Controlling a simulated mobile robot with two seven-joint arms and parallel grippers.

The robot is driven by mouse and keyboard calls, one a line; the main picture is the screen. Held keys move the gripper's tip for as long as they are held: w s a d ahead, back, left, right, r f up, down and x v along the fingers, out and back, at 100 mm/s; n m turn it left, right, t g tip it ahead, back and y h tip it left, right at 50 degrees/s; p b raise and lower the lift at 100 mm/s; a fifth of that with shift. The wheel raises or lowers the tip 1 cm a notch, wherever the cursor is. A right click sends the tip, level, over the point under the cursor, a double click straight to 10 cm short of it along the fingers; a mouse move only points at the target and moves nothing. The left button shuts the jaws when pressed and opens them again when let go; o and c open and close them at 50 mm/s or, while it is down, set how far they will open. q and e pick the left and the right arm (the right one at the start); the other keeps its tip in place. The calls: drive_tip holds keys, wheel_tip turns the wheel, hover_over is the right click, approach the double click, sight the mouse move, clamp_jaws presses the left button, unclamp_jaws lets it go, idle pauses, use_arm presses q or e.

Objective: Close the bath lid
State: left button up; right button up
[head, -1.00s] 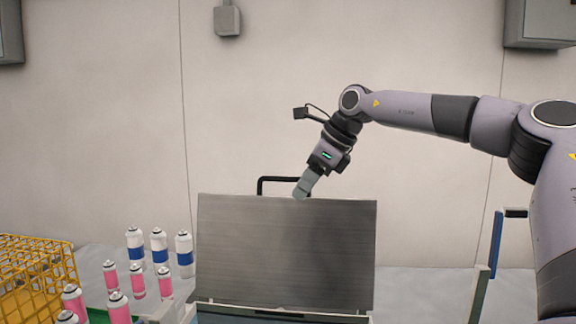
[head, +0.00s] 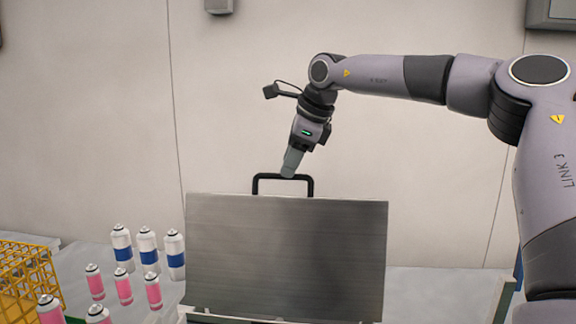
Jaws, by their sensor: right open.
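The bath lid (head: 287,258) is a brushed grey metal panel standing raised, its broad face toward me. A black handle (head: 282,177) sticks up above its top edge. My right gripper (head: 289,172) is open at the handle's top bar, with its fingers pointing down. I cannot tell whether the fingers touch the bar or are around it. The bath below the lid is mostly cut off by the bottom edge of the view. My left gripper is not in view.
White cans with blue bands (head: 147,251) and several pink cans (head: 124,288) stand left of the lid. A yellow wire basket (head: 30,275) is at the far left. A plain wall is behind. The space above the lid is free apart from my right arm.

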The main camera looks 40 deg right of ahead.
drive_tip(key=shift+x, duration=1.1)
clamp_jaws()
